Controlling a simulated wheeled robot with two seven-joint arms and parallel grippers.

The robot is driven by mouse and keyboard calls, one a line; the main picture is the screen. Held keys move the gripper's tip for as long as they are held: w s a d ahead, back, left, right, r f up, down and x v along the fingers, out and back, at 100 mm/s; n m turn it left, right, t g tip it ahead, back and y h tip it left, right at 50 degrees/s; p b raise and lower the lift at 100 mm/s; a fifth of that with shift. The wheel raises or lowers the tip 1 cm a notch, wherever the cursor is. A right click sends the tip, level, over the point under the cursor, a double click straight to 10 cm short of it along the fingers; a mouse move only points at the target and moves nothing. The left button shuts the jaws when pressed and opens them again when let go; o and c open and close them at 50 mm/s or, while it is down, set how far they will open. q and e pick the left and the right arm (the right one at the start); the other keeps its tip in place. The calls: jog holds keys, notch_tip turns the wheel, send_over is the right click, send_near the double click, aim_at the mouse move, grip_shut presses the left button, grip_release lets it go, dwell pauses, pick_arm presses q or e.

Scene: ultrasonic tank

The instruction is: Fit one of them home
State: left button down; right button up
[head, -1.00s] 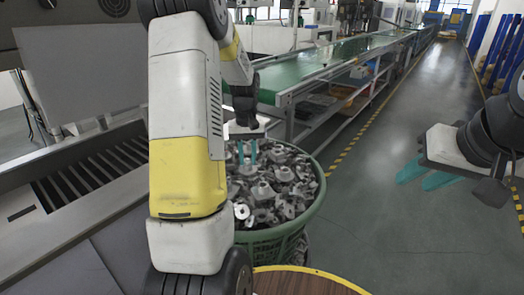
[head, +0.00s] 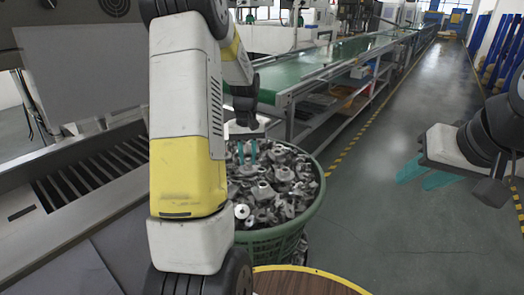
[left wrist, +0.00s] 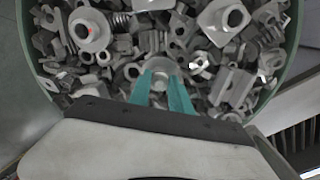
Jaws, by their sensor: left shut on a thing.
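Many grey metal parts (head: 285,175) lie heaped in a round green basket (head: 275,240). They are mostly flanged or blocky pieces with holes, and they fill much of the left wrist view (left wrist: 225,18). My left gripper (head: 247,152) points down into the heap, its teal fingers a little apart. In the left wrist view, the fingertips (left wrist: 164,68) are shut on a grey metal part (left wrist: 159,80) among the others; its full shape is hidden. My right gripper (head: 424,174) hangs over the floor at the right, fingers apart and empty.
A grey metal tank (head: 95,175) with a slatted opening stands at the left. A green conveyor (head: 310,72) runs behind the basket. A round yellow-edged wooden top (head: 300,282) is at the bottom. The floor (head: 385,235) at the right is clear.

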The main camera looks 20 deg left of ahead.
aim_at(248, 159)
pick_arm(q)
jog(key=shift+f, duration=0.1)
jog(key=c, duration=1.1)
grip_release()
jog(key=shift+s, duration=0.1)
notch_tip(248, 159, up, 8)
jog(key=shift+f, duration=0.25)
jog(key=shift+r, duration=0.25)
